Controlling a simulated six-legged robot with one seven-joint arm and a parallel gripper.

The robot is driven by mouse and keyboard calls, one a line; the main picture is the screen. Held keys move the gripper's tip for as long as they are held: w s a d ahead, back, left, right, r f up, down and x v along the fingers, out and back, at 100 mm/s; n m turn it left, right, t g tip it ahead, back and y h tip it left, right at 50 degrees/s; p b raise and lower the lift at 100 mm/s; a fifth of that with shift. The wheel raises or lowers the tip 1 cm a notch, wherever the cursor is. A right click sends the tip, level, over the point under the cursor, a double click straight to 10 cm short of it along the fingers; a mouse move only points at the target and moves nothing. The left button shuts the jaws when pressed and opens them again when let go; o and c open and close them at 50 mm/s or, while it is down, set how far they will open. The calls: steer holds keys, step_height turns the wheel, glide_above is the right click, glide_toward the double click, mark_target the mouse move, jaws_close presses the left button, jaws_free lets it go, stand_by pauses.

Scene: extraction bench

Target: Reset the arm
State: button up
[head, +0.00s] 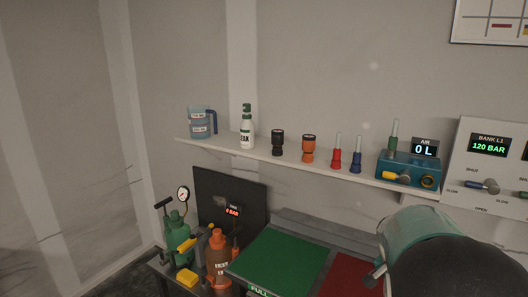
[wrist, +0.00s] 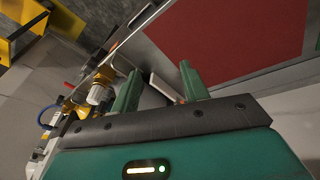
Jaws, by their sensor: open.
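My gripper (wrist: 160,82) shows in the wrist view with its two green fingers apart. No held object is visible between them. Beyond the fingers are a pale bench edge and a red mat (wrist: 235,35). A brass and white fitting (wrist: 100,88) lies just left of the left finger in the picture; I cannot tell whether they touch. In the head view a green and black part of my arm fills the lower right corner, and my fingers do not show there.
In the head view a green mat (head: 280,258) and a red mat (head: 348,277) lie on the bench. A wall shelf (head: 225,147) holds a jug (head: 201,124), a bottle (head: 246,130) and several couplings.

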steer(key=s+a+r+n+t+y, duration=0.1)
steer(key=s+a+r+n+t, duration=0.1)
steer(key=s+a+r+n, duration=0.3)
steer(key=s+a+r+n+t+y, duration=0.2)
steer(key=s+a+r+n, duration=0.4)
steer(key=s+a, duration=0.7)
steer(key=shift+s+a+r+t, duration=0.4)
steer(key=shift+s+t, duration=0.2)
steer(key=shift+t, duration=0.1)
steer(key=shift+d, duration=0.25)
